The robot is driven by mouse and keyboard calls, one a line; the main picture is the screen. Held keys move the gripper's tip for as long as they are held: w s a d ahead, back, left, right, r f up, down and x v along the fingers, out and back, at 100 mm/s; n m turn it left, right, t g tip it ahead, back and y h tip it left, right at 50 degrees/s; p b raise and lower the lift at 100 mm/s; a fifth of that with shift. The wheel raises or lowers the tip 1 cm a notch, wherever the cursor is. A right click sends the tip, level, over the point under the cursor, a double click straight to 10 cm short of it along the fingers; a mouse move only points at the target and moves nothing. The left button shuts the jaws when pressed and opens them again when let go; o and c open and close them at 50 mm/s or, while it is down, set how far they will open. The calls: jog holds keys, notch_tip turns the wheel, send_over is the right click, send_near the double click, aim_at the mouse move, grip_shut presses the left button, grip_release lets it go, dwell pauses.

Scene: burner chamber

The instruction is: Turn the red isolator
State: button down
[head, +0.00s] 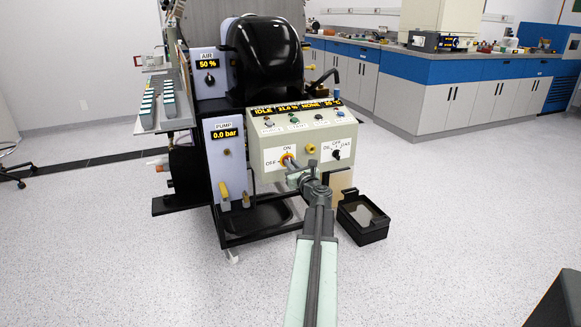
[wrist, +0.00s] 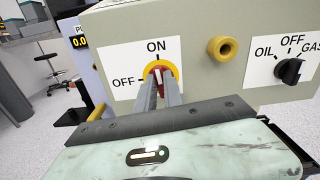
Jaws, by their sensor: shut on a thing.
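The red isolator (wrist: 159,71) sits in a yellow ring on a white plate marked ON at the top and OFF at the left. In the head view its yellow ring (head: 286,157) shows on the lower left of the beige control panel. My gripper (wrist: 160,88) is shut on the isolator's red handle, with a finger on each side. The gripper also shows in the head view (head: 291,165), against the panel front. The fingers hide much of the handle. The visible red part looks roughly upright, towards ON, but I cannot tell its exact angle.
A yellow round knob (wrist: 222,48) and a black OIL/OFF/GAS selector (wrist: 290,71) are to the right on the same panel (head: 262,178). A display (head: 296,108) reads IDLE. A black tray (head: 363,217) stands on the floor to the right. Open floor lies beyond it.

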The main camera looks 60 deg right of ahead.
jog(key=shift+w+a+f+n, duration=0.1)
jog(key=shift+n, duration=2.7)
jog(key=shift+w+a+f+n, duration=0.1)
jog(key=shift+n, duration=2.7)
jog(key=shift+w+f+n, duration=0.1)
jog(key=shift+n, duration=2.7)
jog(key=c, duration=1.5)
grip_release()
jog(key=shift+o, duration=0.2)
jog(key=shift+s, duration=0.15)
